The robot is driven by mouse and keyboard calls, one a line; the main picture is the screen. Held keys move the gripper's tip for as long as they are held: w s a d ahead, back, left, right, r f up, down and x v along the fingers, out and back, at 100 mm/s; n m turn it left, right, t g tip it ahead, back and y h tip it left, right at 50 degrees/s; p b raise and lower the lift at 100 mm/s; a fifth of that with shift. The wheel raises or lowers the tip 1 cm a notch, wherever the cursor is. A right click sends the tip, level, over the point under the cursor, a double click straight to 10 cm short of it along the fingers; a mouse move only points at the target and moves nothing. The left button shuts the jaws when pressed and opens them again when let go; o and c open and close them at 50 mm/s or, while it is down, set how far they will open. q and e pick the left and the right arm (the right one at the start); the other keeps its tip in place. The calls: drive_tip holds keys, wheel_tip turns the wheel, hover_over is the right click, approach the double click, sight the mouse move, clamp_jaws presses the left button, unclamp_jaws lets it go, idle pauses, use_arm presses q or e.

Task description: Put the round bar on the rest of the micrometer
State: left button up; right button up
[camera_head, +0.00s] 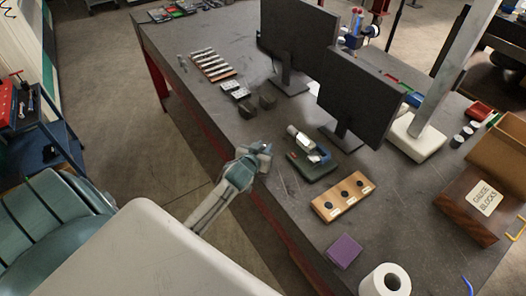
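The micrometer (319,156) has a blue frame and a pale grey barrel. It sits on a dark green base (314,171) near the front edge of the table. A wooden block (326,208) to its right holds three short dark round pieces (344,194) with small labels; I cannot tell whether one is the round bar. My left gripper (266,154) is at the table's front edge, left of the micrometer and apart from it. Its fingers are too small to tell open from shut, and I see nothing clearly held. My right gripper is not in view.
Two dark monitors (357,100) stand behind the micrometer. A purple block (345,251) and a white roll (385,281) lie at the front right, near a brown gauge-block box (467,204). A rack of bars (213,65) lies at the back left. The table's left front is clear.

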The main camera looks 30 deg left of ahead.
use_arm(q)
clamp_jaws()
drive_tip(key=shift+r, duration=0.1)
